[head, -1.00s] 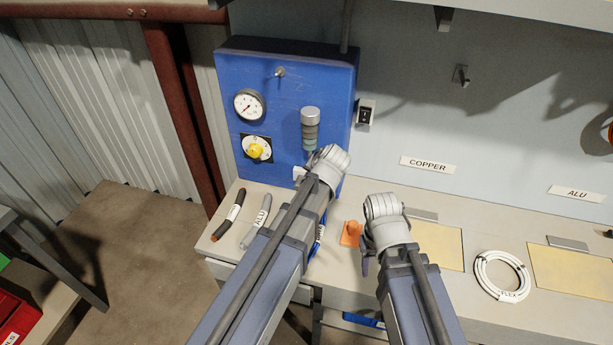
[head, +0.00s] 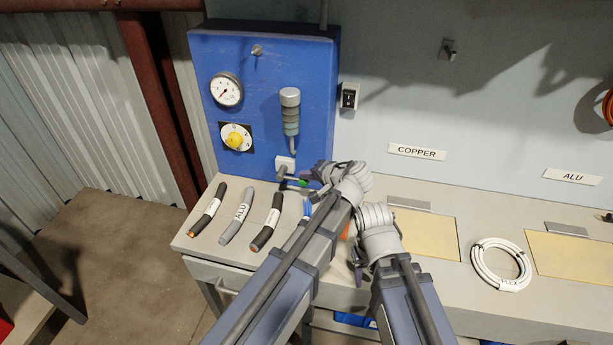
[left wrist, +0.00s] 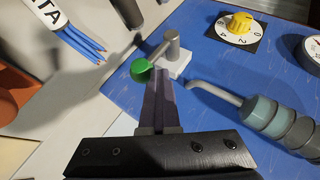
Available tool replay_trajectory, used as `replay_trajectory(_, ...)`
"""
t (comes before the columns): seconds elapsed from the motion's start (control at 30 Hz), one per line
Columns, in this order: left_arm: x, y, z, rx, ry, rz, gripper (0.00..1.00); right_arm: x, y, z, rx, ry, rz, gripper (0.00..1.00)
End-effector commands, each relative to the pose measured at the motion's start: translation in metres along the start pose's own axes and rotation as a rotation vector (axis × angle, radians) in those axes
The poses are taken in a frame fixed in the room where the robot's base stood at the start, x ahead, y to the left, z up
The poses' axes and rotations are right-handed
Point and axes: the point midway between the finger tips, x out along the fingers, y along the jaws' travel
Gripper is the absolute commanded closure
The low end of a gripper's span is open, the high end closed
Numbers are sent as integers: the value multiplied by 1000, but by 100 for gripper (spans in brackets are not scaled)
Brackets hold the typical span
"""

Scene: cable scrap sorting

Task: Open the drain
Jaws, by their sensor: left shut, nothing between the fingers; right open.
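The drain valve (head: 285,164) sits at the foot of the blue panel (head: 262,110). It has a white block, a grey post and a lever ending in a green knob (head: 303,182), which points right in the head view. The left wrist view shows the green knob (left wrist: 142,69) and grey post (left wrist: 172,48) up close. My left gripper (left wrist: 158,78) is shut and empty, its tips right beside the knob; whether they touch, I cannot tell. My right gripper (head: 360,268) is open over the bench, its fingers partly hidden by its wrist.
A filter bowl (head: 290,112) with a bent outlet pipe (left wrist: 212,91) hangs above the valve. A gauge (head: 226,90) and yellow dial (head: 235,138) are to its left. Several cable pieces, including ALU (head: 238,217), lie on the bench (head: 445,235). A white cable coil (head: 500,265) lies right.

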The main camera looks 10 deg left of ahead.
Motion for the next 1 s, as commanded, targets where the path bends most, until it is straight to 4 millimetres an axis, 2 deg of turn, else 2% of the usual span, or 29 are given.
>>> replay_trajectory(0.1,0,6,1,-3,-2,15,100,3,0,0,0,0,0,50)
replay_trajectory(0.67,0,7,2,-2,-3,16,100,3,0,0,0,0,0,50)
replay_trajectory(0.87,-4,-1,1,-1,-2,13,100,-5,0,0,0,0,0,50)
replay_trajectory(1.0,-8,-15,1,-1,-1,8,100,-17,2,1,0,0,0,50)
